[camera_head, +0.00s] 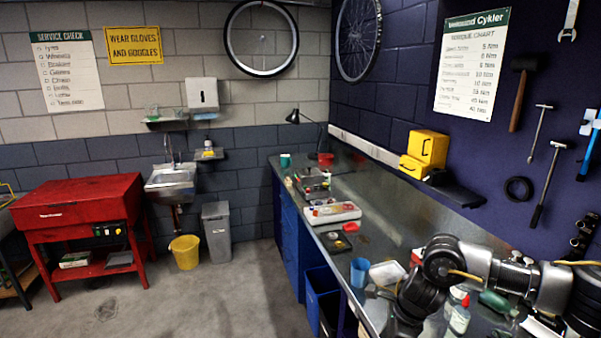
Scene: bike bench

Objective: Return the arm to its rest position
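One of my arms (441,262) comes in from the right edge over the near end of the workbench (395,220). Its dark grey links bend at a joint and run down toward the bottom edge. The gripper at its end does not show; it is below the picture or hidden behind the links. My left arm and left gripper are not in view.
Near the arm stand a blue cup (359,271), a pale blue container (387,273) and bottles (459,318). A white tray (333,213) and yellow boxes (427,148) are farther back. Tools hang on the right wall.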

